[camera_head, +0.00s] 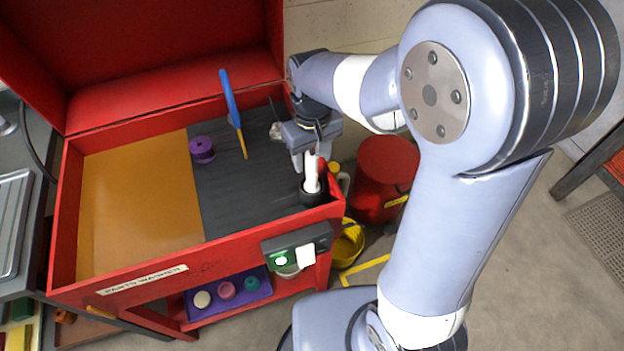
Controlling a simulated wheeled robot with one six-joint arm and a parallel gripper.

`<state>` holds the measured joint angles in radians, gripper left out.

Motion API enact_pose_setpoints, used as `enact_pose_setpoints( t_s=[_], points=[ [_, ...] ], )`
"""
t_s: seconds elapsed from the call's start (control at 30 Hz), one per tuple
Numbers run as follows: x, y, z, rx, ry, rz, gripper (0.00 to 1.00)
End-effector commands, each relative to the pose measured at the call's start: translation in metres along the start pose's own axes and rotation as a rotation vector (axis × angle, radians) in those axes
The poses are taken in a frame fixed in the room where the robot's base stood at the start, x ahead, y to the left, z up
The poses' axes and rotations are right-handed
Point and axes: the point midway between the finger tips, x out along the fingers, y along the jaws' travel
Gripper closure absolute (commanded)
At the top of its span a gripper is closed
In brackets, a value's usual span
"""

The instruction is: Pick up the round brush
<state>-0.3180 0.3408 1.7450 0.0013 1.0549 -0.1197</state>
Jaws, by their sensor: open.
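My gripper (308,160) points down at the right front corner of the red parts washer (150,262). Its jaws are open, right at a white upright piece (311,176) that stands in a dark round base (312,196). This may be the round brush, but its top is partly hidden by the jaws. I cannot tell whether the jaws touch it. A long blue tool (230,97) with a yellow-orange lower end leans over the dark mat, left of my gripper; it could also be a brush.
A purple spool-like part (202,150) lies on the dark mat (235,205). The yellow-brown left panel (140,210) is bare. A purple tray (235,306) with small round parts sits below. A red can (386,170) and yellow bucket (347,245) stand at the right.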

Motion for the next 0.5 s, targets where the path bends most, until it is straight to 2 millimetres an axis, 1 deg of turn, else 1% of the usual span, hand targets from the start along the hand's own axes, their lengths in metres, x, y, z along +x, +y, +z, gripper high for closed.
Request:
enact_pose_setpoints(
  t_s=[0.03,0.1,0.2,0.3,0.5],
  points=[
    [0.009,-0.002,0.003,-0.001,-0.007,-0.001,0.49],
    [0.019,-0.003,0.004,-0.001,-0.006,-0.001,0.49],
    [0.030,-0.003,0.004,-0.001,-0.004,0.000,0.49],
    [0.035,-0.003,0.003,0.000,-0.002,0.000,0.49],
    [0.035,-0.003,0.003,0.000,-0.001,0.000,0.49]
  ],
)
